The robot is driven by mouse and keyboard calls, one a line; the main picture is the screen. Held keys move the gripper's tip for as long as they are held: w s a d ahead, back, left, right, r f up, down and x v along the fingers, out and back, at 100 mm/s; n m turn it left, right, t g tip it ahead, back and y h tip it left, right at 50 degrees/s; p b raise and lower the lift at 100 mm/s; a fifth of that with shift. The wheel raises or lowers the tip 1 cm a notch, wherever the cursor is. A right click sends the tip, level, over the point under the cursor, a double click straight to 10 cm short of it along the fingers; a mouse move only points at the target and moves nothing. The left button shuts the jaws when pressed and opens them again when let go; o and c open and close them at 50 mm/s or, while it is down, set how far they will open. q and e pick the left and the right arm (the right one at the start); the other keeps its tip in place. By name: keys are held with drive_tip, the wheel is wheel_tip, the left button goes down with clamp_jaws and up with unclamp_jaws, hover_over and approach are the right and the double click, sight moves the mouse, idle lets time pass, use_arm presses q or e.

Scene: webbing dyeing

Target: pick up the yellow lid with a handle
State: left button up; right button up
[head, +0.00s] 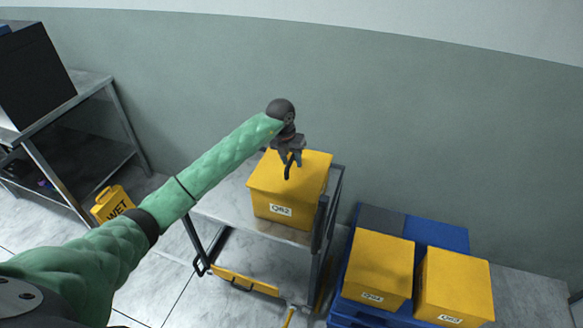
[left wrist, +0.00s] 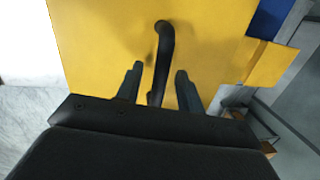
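The yellow lid (head: 312,166) sits on a yellow box (head: 285,206) labelled like "Q62" on the cart. Its dark handle (head: 288,170) stands up from the lid, partly hidden by my left gripper (head: 290,160). In the left wrist view the lid (left wrist: 95,50) fills much of the picture, and the curved black handle (left wrist: 162,55) runs between the two fingers of my left gripper (left wrist: 155,85). The fingers are apart, with a gap on each side of the handle. My right gripper is not in view.
The grey cart (head: 232,196) has free top room left of the box. Two more yellow boxes (head: 378,268) (head: 455,285) stand on a blue base at the right. A yellow wet-floor sign (head: 112,203) stands by a metal shelf (head: 80,150) at the left. A wall is behind.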

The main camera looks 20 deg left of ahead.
use_arm(q)
drive_tip(key=shift+d+f, duration=0.1)
drive_tip(key=shift+f, duration=0.25)
clamp_jaws()
drive_tip(key=shift+w+r, duration=0.1)
drive_tip(key=shift+r, duration=0.05)
